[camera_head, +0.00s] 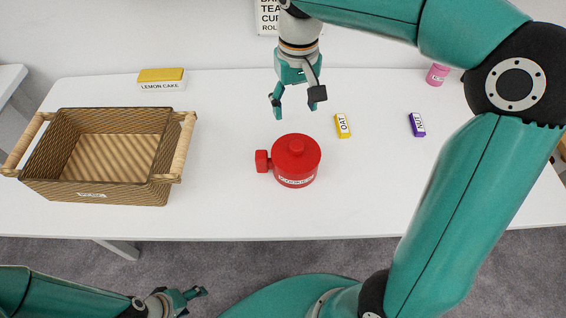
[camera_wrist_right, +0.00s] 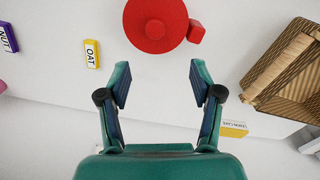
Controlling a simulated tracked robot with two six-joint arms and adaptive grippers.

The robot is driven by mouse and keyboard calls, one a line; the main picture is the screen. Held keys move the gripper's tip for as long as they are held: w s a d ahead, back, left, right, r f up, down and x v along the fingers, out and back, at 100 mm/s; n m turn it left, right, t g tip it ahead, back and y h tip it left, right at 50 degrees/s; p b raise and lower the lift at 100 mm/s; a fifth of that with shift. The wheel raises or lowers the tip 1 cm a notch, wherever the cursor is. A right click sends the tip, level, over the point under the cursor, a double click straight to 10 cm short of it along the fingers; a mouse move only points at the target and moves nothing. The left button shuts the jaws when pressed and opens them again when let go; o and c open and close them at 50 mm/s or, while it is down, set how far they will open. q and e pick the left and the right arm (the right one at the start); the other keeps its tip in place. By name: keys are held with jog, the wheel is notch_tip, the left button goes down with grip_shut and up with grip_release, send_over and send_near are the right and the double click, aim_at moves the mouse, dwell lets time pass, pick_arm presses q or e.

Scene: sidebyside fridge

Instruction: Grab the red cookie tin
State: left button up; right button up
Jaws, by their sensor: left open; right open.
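The red cookie tin (camera_head: 297,162) stands upright on the white table (camera_head: 230,215), with a round knob on its lid and a red block-like handle on its left side. My right gripper (camera_head: 296,103) is open and empty, above and behind the tin, with its fingers pointing down. In the right wrist view the tin (camera_wrist_right: 156,22) lies ahead of the open fingers (camera_wrist_right: 163,85), apart from them and cut off by the top edge. My left gripper (camera_head: 185,298) is low at the bottom left, in front of the table, open and empty.
A wicker basket (camera_head: 60,185) with wooden handles stands to the left. A lemon cake box (camera_head: 162,80) is behind it. A yellow OAT bar (camera_head: 342,126), a purple NUT bar (camera_head: 417,125) and a pink jar (camera_head: 437,75) are to the right. The table around the tin is clear.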

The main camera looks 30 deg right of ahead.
send_over(296, 143)
jog(key=f, duration=0.8)
jog(key=shift+s+a+f, duration=0.2)
jog(key=shift+a+f, duration=0.05)
jog(key=shift+a, duration=0.1)
jog(key=shift+w+d+f, duration=0.1)
jog(key=shift+d+f, duration=0.05)
jog(key=shift+f, duration=1.2)
jog(key=shift+w+d+f, duration=0.1)
jog(key=shift+d+f, duration=0.05)
jog(key=shift+f, duration=1.2)
grip_shut()
